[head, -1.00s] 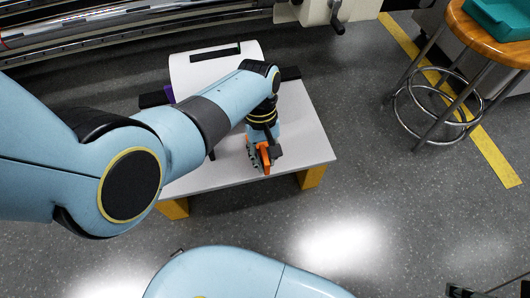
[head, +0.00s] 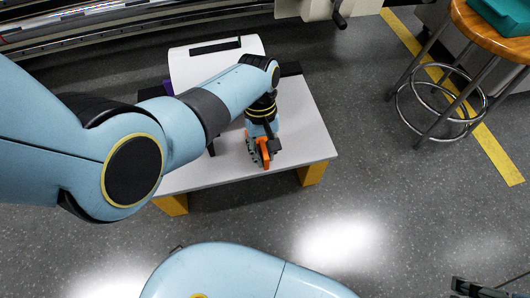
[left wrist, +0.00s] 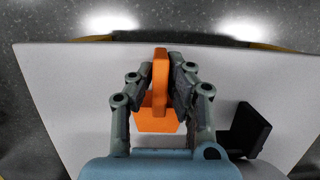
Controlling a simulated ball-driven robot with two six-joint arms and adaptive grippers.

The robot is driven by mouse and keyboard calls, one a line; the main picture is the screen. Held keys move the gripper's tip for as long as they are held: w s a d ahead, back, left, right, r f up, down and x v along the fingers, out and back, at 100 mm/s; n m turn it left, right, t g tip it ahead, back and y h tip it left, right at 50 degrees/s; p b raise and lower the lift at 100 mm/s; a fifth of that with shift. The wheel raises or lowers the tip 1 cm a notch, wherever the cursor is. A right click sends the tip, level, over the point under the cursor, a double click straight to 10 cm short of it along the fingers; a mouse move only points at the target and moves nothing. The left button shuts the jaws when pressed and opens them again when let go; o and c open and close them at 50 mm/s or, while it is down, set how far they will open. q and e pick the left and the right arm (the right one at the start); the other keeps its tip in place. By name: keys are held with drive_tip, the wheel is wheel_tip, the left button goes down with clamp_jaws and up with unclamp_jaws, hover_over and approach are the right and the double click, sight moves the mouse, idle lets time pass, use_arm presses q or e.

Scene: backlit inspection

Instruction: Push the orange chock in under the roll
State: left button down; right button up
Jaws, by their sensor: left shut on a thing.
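The orange chock (head: 262,158) is between the fingers of my left gripper (head: 262,148), above the front part of a low white table (head: 300,150). In the left wrist view the chock (left wrist: 160,85) stands between the two fingers of the left gripper (left wrist: 162,75), which are shut on it. A gap separates chock and roll. My right gripper (head: 485,287) shows only as a dark piece at the bottom right corner.
A small black upright piece (left wrist: 243,130) stands on the table beside the gripper. A large machine (head: 130,25) runs behind the table. A wooden stool (head: 490,40) with a teal bin (head: 503,15) stands at right.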

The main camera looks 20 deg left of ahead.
sight(260, 139)
use_arm(q)
drive_tip(key=shift+w+a+b, duration=0.35)
drive_tip(key=shift+w+a, duration=0.3)
drive_tip(key=shift+w, duration=0.35)
drive_tip(key=shift+w+a+b, duration=0.35)
drive_tip(key=shift+w+a, duration=0.3)
drive_tip(key=shift+w, duration=0.3)
drive_tip(key=c, duration=1.2)
unclamp_jaws()
drive_tip(key=shift+r, duration=0.15)
